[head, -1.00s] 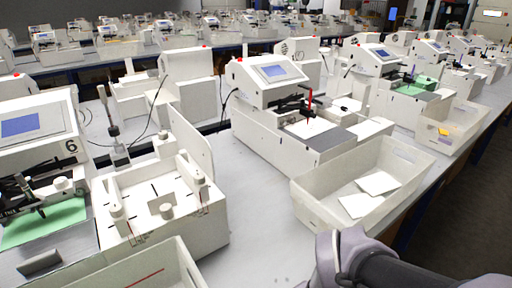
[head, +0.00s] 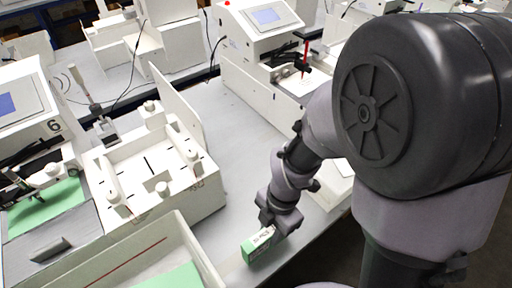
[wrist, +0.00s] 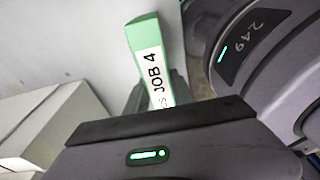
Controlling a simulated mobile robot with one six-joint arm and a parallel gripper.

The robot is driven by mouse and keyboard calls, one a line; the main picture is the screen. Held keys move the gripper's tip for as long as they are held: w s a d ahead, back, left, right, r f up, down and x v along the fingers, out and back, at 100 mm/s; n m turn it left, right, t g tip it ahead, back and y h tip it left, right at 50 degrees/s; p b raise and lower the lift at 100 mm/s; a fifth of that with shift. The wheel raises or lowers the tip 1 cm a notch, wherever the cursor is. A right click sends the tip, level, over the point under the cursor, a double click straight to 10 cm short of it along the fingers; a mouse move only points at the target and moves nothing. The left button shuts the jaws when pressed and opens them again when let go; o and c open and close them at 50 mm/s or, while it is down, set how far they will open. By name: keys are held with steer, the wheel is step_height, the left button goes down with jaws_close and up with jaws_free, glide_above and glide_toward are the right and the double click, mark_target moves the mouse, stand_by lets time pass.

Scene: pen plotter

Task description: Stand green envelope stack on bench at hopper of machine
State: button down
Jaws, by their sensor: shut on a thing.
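The green envelope stack (head: 258,247) has a white band and is in my gripper, low over the bench's front part. In the wrist view the stack (wrist: 146,38) points away from the jaws, and its band reads "JOB 4". My gripper (head: 270,230) is shut on its near end; I cannot tell whether the stack touches the bench (head: 232,180). The white hopper unit (head: 150,178) with posts and an upright side plate stands to the left of the stack, apart from it. It adjoins the machine marked 6 (head: 25,115).
A white bin (head: 195,250) with green sheets in it stands at the front, left of the stack. Another machine (head: 262,25) with a red pen is behind. Grey bench is clear between the hopper unit and my arm.

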steer(key=w+f+b, duration=0.1)
steer(key=w, duration=0.1)
steer(key=w+a+f+b, duration=0.1)
steer(key=w+f, duration=0.1)
steer(key=w+a+f+b, duration=0.1)
steer(key=w, duration=0.1)
steer(key=shift+w+a+f, duration=0.2)
steer(key=shift+w+f, duration=0.15)
steer(key=shift+r, duration=0.2)
steer(key=shift+f, duration=0.15)
steer(key=c, duration=1.1)
jaws_free()
